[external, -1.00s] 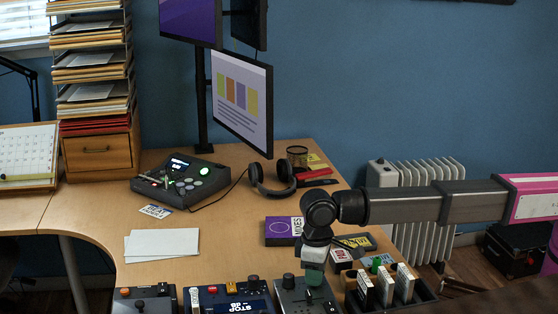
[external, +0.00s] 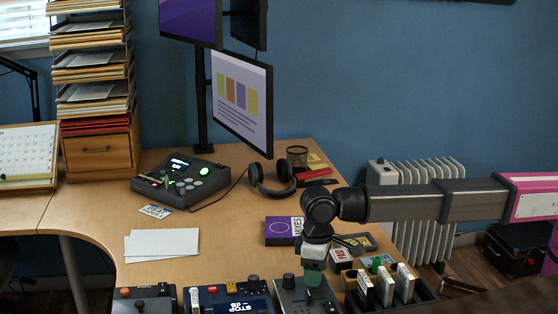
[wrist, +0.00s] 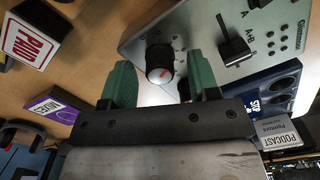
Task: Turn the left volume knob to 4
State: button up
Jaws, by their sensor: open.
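A round black knob (wrist: 158,63) with a pale skirt and a red mark on its face sits on a light grey panel (wrist: 200,22) in the wrist view. My gripper (wrist: 160,82) is open, with one green finger on each side of the knob. I see gaps between the fingers and the knob. A dark knob (external: 288,281) shows just left of my gripper there.
A black lever (wrist: 235,50) rises from the same panel. A blue device (external: 229,302) stands left of the grey one, and a black rack of boxes (external: 421,293) stands close on the right. A purple box (external: 280,231) lies behind.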

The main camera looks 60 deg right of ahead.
notch_tip(320, 180, up, 10)
dwell(0.4)
dwell(0.3)
jog(key=d+f+m+h, duration=0.15)
jog(key=d+f, duration=0.25)
jog(key=d, duration=1.1)
jog(key=s+d+f+m, duration=0.15)
jog(key=d+f, duration=0.25)
jog(key=d, duration=1.1)
jog(key=d+f+m, duration=0.2)
jog(key=d+f, duration=0.3)
jog(key=d, duration=1)
jog(key=s+d+f, duration=0.3)
jog(key=d+f, duration=0.5)
jog(key=f, duration=0.2)
jog(key=s+d+f+n+y, duration=0.1)
jog(key=s+d+f, duration=0.3)
jog(key=d+f, duration=0.4)
notch_tip(320, 180, down, 3)
jog(key=shift+s+d+f, duration=0.1)
jog(key=shift+s+d, duration=0.2)
jog(key=shift+d, duration=0.05)
jog(key=shift+y, duration=0.25)
